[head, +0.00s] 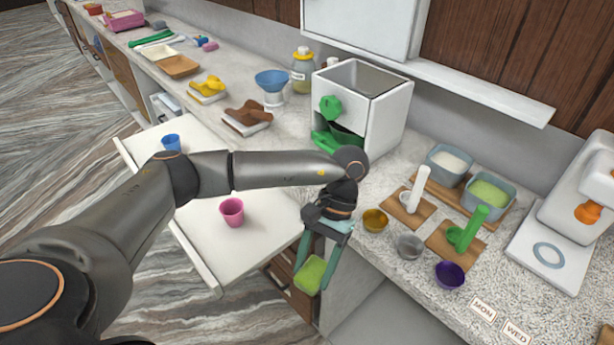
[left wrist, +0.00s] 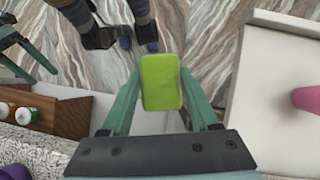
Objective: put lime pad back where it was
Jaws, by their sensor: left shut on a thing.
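The lime pad (head: 311,274) is a small, lime-green rounded block. My left gripper (head: 313,270) is shut on it and holds it in the air in front of the counter's front edge, just right of the pulled-out white surface. In the left wrist view the lime pad (left wrist: 161,82) sits upright between the two teal fingers, with the striped floor below it.
The white pulled-out surface (head: 205,255) holds a pink cup (head: 232,211) and a blue cup (head: 171,143). Small bowls, including a purple bowl (head: 450,274), stand near the counter edge. A white machine (head: 384,112) stands behind my arm. An open drawer (left wrist: 60,113) shows at left in the wrist view.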

